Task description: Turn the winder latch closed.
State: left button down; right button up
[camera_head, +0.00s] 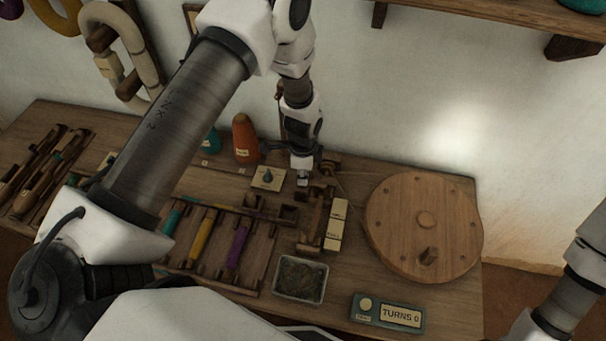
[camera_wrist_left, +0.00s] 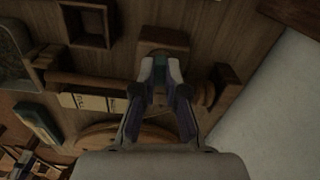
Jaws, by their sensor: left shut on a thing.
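My left gripper (camera_head: 303,181) points down at the back of the bench, beside the wooden winder frame (camera_head: 314,222). In the left wrist view its fingers (camera_wrist_left: 160,68) are shut on a small teal piece, which looks like the winder latch (camera_wrist_left: 160,73). A dark wooden block (camera_wrist_left: 163,40) lies just beyond the fingertips. The fingers hide much of the latch, and I cannot tell its turn angle. The large round wooden wheel (camera_head: 425,222) stands to the right of the winder. My right gripper is out of view; only part of that arm shows at lower right.
A cream plate with a teal knob (camera_head: 268,178) and an orange cone (camera_head: 245,138) are left of the gripper. A rack of coloured bobbins (camera_head: 202,237), a grey tray (camera_head: 301,279) and a "TURNS 0" counter (camera_head: 387,312) lie nearer. The wall is close behind.

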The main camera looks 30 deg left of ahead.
pick_arm(q)
jog(key=shift+m, duration=0.6)
jog(key=c, duration=1.2)
grip_release()
notch_tip(320, 180, up, 12)
